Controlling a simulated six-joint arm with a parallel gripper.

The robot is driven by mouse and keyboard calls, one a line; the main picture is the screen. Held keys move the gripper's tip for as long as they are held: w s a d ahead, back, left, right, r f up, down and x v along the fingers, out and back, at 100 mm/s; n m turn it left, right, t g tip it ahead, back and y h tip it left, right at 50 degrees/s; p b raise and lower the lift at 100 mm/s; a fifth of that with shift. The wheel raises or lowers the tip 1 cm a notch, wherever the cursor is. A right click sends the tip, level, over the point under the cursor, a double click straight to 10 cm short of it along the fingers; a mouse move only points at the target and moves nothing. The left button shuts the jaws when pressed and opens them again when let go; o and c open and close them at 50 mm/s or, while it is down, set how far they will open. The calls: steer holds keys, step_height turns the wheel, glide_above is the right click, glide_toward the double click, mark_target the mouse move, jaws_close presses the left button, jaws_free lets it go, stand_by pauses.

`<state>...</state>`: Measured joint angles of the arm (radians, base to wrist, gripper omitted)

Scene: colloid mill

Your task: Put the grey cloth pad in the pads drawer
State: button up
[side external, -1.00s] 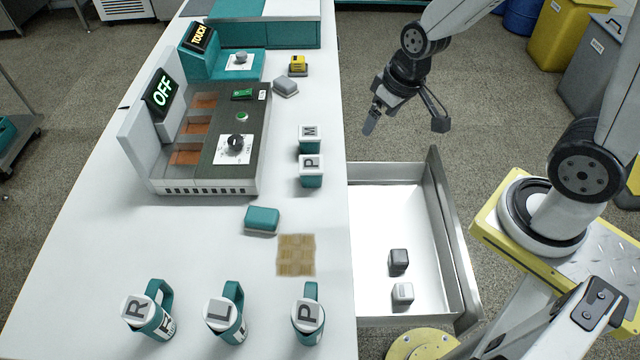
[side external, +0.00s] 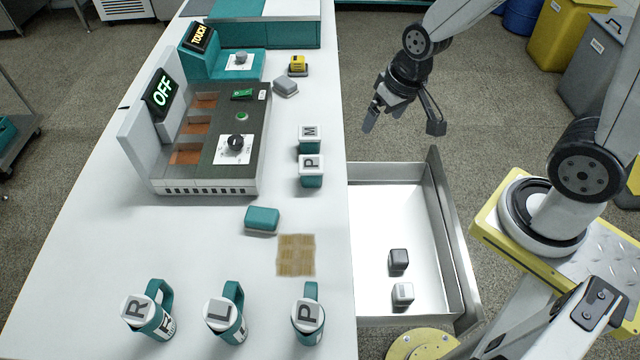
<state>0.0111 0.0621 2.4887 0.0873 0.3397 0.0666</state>
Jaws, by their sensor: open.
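A grey pad (side external: 286,88) with a rounded top lies on the white table near its right edge, just below a small yellow item. It looks like the grey cloth pad. An open metal drawer (side external: 385,190) juts out from the right side of the table; no label on it is readable. My gripper (side external: 403,126) is open and empty, in the air beyond the drawer's far end and to the right of the grey pad.
A teal pad (side external: 262,218) and a tan woven square (side external: 296,255) lie on the table (side external: 90,260). Two lettered canisters (side external: 311,170) stand near the right edge, and lettered mugs (side external: 223,315) stand in front. A machine reading OFF (side external: 235,130) stands at left.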

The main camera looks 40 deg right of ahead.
steer(key=w+f+m+t+y, duration=0.1)
steer(key=w+m, duration=0.8)
steer(key=w, duration=0.3)
steer(key=m+t+h, duration=0.1)
steer(key=m+t, duration=0.4)
steer(key=m, duration=2)
glide_toward(290, 84)
steer(key=x, duration=0.3)
steer(key=shift+r, duration=0.2)
steer(key=shift+w+a+f, duration=0.1)
steer(key=shift+w, duration=0.05)
steer(key=shift+x, duration=1.1)
steer(key=shift+w+f, duration=0.1)
steer(key=shift+f, duration=0.1)
steer(key=shift+x, duration=2.35)
